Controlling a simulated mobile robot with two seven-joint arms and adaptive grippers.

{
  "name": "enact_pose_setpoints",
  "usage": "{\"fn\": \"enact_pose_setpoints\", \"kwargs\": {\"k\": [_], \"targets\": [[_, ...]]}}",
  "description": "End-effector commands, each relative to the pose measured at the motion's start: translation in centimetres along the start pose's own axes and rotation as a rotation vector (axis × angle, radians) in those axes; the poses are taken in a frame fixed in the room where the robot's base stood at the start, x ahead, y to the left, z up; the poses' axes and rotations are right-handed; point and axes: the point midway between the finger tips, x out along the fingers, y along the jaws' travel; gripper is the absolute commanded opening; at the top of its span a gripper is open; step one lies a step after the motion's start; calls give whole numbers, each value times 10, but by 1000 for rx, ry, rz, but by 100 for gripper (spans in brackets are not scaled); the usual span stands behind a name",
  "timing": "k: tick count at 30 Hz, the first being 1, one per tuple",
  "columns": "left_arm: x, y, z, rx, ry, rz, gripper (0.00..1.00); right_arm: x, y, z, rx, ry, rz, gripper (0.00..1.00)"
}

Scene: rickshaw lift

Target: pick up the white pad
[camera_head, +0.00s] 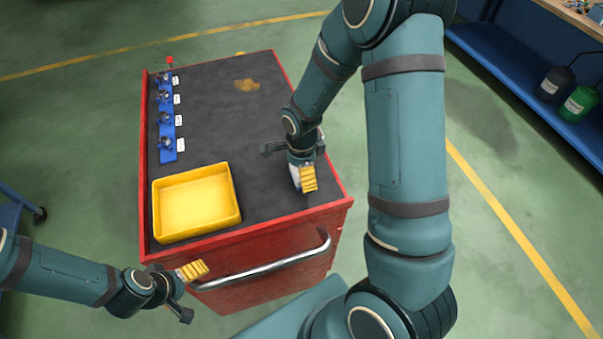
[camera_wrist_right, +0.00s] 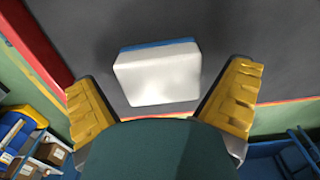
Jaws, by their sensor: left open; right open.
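The white pad (camera_wrist_right: 157,78) lies on the dark cart top in the right wrist view, with a blue layer along its far edge. It sits between and ahead of the two yellow fingers of my right gripper, apart from both. In the head view my right gripper (camera_head: 307,180) points down over the right part of the cart top, open and empty. There the pad is mostly hidden by the gripper, and a pale patch beside the fingers is too small to tell. My left gripper (camera_head: 192,271) is open and empty near the cart's front left corner.
The red cart (camera_head: 262,257) has a raised rim and a metal handle (camera_head: 262,266) in front. A yellow tray (camera_head: 236,190) stands at its front left. Blue holders (camera_head: 168,157) line the left edge. The middle of the top is clear. A blue shelf (camera_head: 520,85) stands far right.

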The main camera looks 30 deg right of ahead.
Motion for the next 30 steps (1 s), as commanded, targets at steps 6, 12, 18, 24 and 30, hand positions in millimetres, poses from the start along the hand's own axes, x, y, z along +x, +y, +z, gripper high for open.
{"fn": "enact_pose_setpoints", "kwargs": {"k": [6,12,18,24,30], "targets": [[0,0,0,0,0,0,91,0,0,0,0,0,0,58],[0,0,0,0,0,0,91,-1,0,0,0,0,0,38],[0,0,0,0,0,0,91,-1,0,0,0,0,0,37],[-3,1,0,0,0,1,91,-22,-1,0,1,0,-4,37],[-8,3,-1,0,0,2,91,-62,-1,0,1,0,-5,37]]}}
